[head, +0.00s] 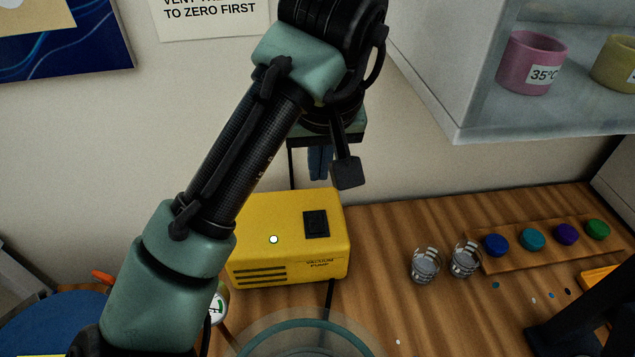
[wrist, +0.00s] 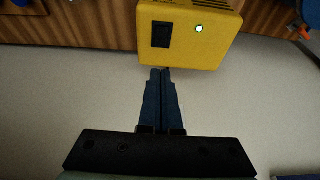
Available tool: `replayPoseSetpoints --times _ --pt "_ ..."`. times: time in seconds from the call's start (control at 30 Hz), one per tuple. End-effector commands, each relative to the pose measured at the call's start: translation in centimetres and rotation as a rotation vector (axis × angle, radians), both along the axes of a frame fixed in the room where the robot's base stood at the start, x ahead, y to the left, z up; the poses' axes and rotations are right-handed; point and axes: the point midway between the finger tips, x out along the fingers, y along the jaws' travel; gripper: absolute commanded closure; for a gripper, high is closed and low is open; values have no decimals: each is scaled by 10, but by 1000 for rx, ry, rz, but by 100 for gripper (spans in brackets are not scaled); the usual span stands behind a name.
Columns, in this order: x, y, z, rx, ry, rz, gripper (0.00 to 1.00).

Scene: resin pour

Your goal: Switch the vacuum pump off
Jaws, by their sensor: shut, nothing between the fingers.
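The yellow vacuum pump (head: 288,240) stands on the wooden bench against the wall. On its top are a black rocker switch (head: 316,224) and a lit round light (head: 273,239), whitish green. In the wrist view the pump (wrist: 205,43) is at the top, with the switch (wrist: 161,35) and the glowing light (wrist: 199,29) both in sight. My gripper (head: 319,178) is above and behind the pump's top in the head view, partly hidden by my arm. In the wrist view my gripper (wrist: 162,72) has its fingers together, empty, with the tips near the pump's edge. I cannot tell whether they touch it.
A glass vessel (head: 303,326) stands in front of the pump. Two clear cups (head: 425,265) and a wooden rack (head: 548,252) with several coloured pots are to the right. A shelf (head: 455,128) with labelled cups overhangs at the upper right. A gauge (head: 217,307) shows beside my arm.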

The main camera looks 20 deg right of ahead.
Motion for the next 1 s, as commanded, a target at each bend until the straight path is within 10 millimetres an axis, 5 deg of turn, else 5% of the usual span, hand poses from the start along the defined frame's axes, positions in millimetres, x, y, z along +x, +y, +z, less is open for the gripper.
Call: replayPoseSetpoints --times 0.6,1.0 --pt "31 -8 -110 2 3 0 100" --pt "33 -10 -124 1 0 -2 100"
